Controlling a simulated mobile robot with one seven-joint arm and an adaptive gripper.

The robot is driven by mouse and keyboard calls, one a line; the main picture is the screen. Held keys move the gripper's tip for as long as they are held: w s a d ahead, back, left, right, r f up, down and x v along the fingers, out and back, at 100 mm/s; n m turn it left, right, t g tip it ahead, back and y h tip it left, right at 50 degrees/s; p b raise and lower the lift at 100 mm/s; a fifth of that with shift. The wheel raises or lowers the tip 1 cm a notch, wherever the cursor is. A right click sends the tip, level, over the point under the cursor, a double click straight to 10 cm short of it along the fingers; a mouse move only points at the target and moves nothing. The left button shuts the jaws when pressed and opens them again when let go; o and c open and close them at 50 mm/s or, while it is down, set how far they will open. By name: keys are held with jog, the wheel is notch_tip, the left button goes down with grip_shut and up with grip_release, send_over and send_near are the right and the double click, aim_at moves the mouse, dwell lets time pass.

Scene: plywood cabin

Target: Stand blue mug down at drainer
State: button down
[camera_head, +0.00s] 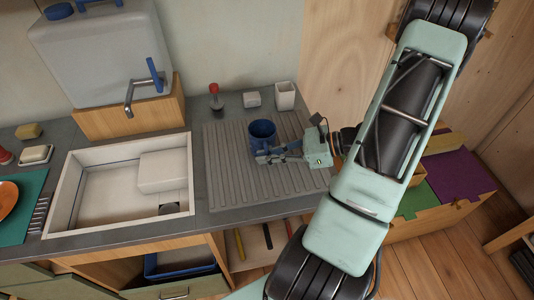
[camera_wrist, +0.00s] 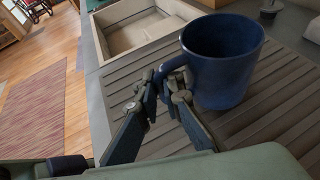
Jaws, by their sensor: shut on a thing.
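The blue mug (camera_head: 263,132) is upright over the grooved grey drainer (camera_head: 230,180), to the right of the sink. In the wrist view the mug (camera_wrist: 222,75) shows its open rim and its handle toward my gripper. My gripper (camera_head: 284,152) comes in from the right and is shut on the mug's handle. In the wrist view the fingers (camera_wrist: 165,90) meet at the handle. The mug's base looks at or very near the drainer's ridges; I cannot tell if it touches.
The white sink (camera_head: 68,195) lies left of the drainer. A tap (camera_head: 130,95) juts from the water tank. The drainer's front is clear.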

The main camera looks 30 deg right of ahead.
jog(key=shift+f+b, duration=0.55)
jog(key=shift+f, duration=0.35)
dwell(0.4)
jog(key=c, duration=1.4)
grip_release()
jog(key=shift+o, duration=0.5)
jog(key=o, duration=0.5)
jog(key=shift+d+r, duration=0.1)
jog(key=shift+p+v, duration=1.1)
jog(key=shift+v, duration=2.35)
